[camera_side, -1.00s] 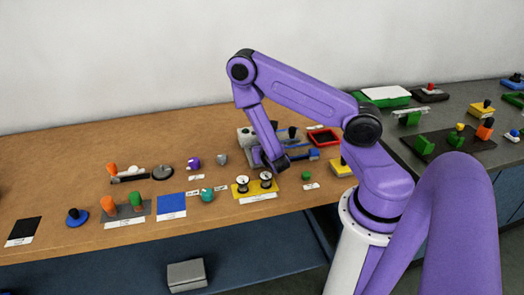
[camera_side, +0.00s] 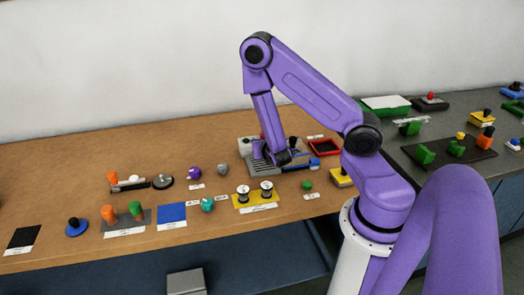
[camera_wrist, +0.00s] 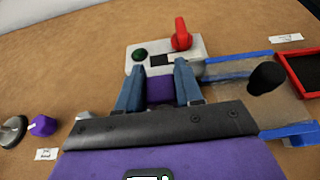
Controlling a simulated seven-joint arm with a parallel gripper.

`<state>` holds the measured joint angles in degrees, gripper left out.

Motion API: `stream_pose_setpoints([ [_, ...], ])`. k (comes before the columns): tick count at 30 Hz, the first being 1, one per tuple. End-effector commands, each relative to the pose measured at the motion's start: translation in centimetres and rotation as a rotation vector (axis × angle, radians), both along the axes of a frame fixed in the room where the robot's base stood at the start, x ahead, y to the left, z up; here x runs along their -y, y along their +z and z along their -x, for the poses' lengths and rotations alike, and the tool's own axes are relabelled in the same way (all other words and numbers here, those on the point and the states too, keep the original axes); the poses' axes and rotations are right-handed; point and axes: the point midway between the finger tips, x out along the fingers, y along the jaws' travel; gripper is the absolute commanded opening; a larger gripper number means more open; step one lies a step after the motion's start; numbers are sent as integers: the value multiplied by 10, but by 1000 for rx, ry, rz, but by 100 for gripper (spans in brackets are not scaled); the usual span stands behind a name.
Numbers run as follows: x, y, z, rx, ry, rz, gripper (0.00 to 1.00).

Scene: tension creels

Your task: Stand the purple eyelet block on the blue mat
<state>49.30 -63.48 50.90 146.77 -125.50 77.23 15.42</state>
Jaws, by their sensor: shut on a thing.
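My gripper (camera_wrist: 158,92) is shut on a purple block (camera_wrist: 160,90), whose face shows between the fingers in the wrist view. Its eyelet is not visible, and the fingers hide its sides. In the side view my gripper (camera_side: 278,160) is low over the grey device at the back; the held block is hidden there. Another purple piece (camera_side: 193,173) lies on the table to the left, also in the wrist view (camera_wrist: 42,126); I cannot tell which is the eyelet block. The blue mat (camera_side: 171,213) lies near the front edge, bare, left of a teal piece.
A grey device with a red lever (camera_wrist: 181,35) and green button (camera_wrist: 139,54) is just beyond the fingers. A black knob (camera_wrist: 267,76) and a red tray (camera_side: 324,147) are to the right. Reels on a yellow base (camera_side: 255,200) stand nearer the front.

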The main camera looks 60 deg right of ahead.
Motion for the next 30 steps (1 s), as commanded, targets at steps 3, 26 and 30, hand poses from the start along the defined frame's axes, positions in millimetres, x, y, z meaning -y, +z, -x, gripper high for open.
stream_pose_setpoints([
  [3, 0, 15, -1, 8, -1, -2, 5],
  [26, -44, 50, -12, 2, 120, -1, 5],
  [30, -104, 54, -20, 2, 284, -2, 5],
])
